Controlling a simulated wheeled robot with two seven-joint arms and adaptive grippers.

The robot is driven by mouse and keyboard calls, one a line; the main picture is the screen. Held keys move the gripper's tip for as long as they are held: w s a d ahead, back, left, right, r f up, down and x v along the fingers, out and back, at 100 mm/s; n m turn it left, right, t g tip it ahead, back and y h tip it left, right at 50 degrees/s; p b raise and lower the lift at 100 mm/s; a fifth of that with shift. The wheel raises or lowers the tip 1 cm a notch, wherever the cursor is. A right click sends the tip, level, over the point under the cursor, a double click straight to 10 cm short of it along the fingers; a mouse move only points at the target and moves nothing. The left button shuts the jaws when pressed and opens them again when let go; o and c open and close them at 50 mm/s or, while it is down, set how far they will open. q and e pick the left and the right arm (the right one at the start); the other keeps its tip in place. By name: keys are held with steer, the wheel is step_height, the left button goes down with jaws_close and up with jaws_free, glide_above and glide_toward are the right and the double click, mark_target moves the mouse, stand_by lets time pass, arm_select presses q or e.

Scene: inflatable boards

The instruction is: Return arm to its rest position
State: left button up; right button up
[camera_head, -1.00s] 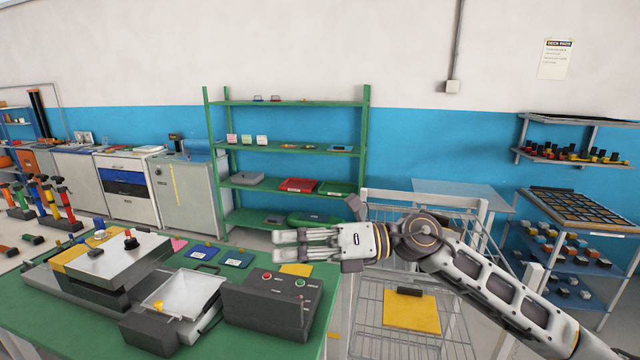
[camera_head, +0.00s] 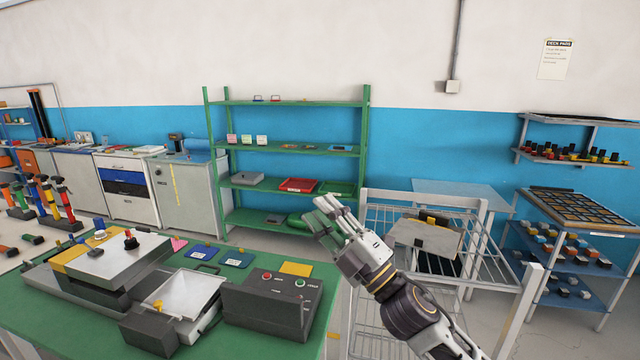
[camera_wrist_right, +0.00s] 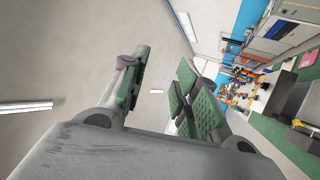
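My right gripper (camera_head: 328,212) is raised in the head view, in front of the lower shelves and just right of the green table. Its fingers point up and to the left, and its forearm comes in from the bottom. In the right wrist view its green-padded fingers (camera_wrist_right: 160,92) stand apart with nothing between them. My left arm and gripper are not in view.
A wire cart (camera_head: 487,262) stands right behind the right arm; a grey panel (camera_head: 425,236) with yellow and black parts sits tilted in it. The green table (camera_head: 62,318) carries a control box (camera_head: 262,308) and a press-like machine. A green shelf (camera_head: 285,148) stands behind.

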steer(key=s+d+f+m+g+h, duration=0.1)
steer(key=d+f+m+h, duration=0.55)
steer(key=f, duration=0.35)
steer(key=s+d+f+m+g+h, duration=0.1)
steer(key=d+f+m+h, duration=0.5)
steer(key=f, duration=0.4)
steer(key=d+f+m+g+h, duration=0.1)
steer(key=d+f+m+h, duration=0.4)
steer(key=f+m, duration=0.35)
steer(key=s+d+f+m+g, duration=0.1)
steer(key=s+d+f+g, duration=0.1)
steer(key=s+f+g, duration=0.5)
steer(key=s+d+f+m+g, duration=0.25)
steer(key=s+f, duration=0.65)
steer(key=s, duration=0.5)
step_height(320, 180, down, 33)
steer(key=s+n+g, duration=0.1)
steer(key=s+g, duration=0.1)
steer(key=s+d+f, duration=0.1)
steer(key=s+f, duration=0.9)
steer(key=s, duration=0.1)
steer(key=s+d+f, duration=0.2)
steer(key=s+f, duration=0.8)
steer(key=s, duration=0.1)
steer(key=shift+s+d+g, duration=0.3)
steer(key=shift+s+g, duration=0.05)
